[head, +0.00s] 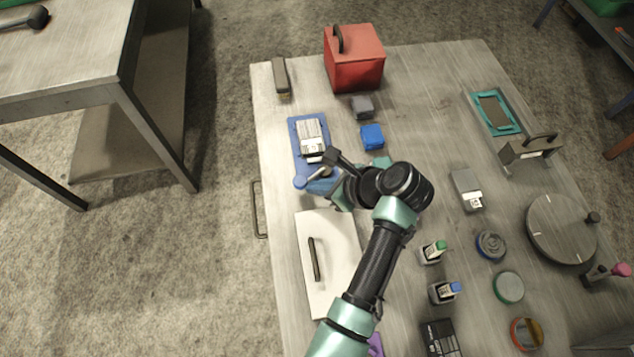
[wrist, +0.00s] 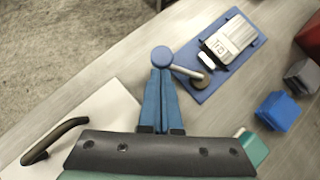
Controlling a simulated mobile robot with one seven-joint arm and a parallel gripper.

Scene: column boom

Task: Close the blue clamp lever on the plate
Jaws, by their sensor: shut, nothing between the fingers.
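The blue plate (head: 296,134) lies at the table's left side, and also shows in the wrist view (wrist: 202,96). A pale clamp block (wrist: 232,40) with dark stripes sits on it. The clamp lever is a pale rod (wrist: 188,73) running from a pivot near the plate's edge to a round blue knob (wrist: 162,57). The knob is out past the plate's edge; it also shows in the head view (head: 300,181). My gripper (wrist: 160,72) is shut and empty, its blue fingertips right beside the knob. I cannot tell whether they touch it.
A white panel with a dark handle (head: 316,259) lies nearer me, beside my arm. A blue block (head: 372,137), a grey block (head: 362,106) and a red box (head: 354,68) stand beyond. Several small items fill the right side. The table's left edge is close to the plate.

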